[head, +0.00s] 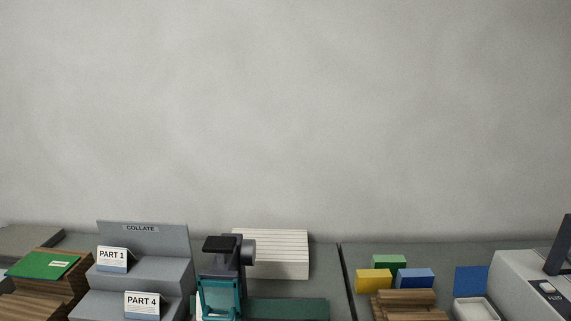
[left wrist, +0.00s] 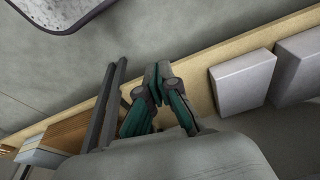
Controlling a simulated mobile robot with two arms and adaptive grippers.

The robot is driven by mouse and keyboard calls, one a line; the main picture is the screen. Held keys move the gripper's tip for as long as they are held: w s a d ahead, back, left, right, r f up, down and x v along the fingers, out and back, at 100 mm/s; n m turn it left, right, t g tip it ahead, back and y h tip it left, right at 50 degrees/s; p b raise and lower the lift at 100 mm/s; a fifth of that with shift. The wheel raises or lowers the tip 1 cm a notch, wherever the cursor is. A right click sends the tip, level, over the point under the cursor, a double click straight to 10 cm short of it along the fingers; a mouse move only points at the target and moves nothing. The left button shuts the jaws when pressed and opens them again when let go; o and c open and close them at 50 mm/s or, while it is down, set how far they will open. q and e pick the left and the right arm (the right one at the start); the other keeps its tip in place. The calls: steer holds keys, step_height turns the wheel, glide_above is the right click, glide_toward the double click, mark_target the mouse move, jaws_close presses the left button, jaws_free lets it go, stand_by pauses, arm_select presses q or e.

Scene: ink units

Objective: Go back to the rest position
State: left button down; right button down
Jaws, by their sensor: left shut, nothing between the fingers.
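My left gripper (left wrist: 157,84) shows in the left wrist view, with teal and dark grey fingers. Its fingertips are together and hold nothing. It hangs in front of a long tan strip (left wrist: 200,82) and appears clear of the things around it, though the exact gap cannot be told. I cannot make out my left gripper for sure in the head view. My right gripper is in neither view.
The head view shows a grey stepped COLLATE stand (head: 142,238), a green pad (head: 43,265), a dark and teal device (head: 220,295), a white stack (head: 270,248), and yellow (head: 374,281) and blue (head: 415,279) blocks. Pale grey blocks (left wrist: 243,82) flank the gripper's right.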

arm_select(q)
steer(key=s+a+f+g, duration=0.1)
steer(key=s+a+f, duration=0.2)
steer(key=s+f, duration=1.4)
step_height(320, 180, down, 3)
steer(key=shift+r+b, duration=0.1)
steer(key=shift+b, duration=0.2)
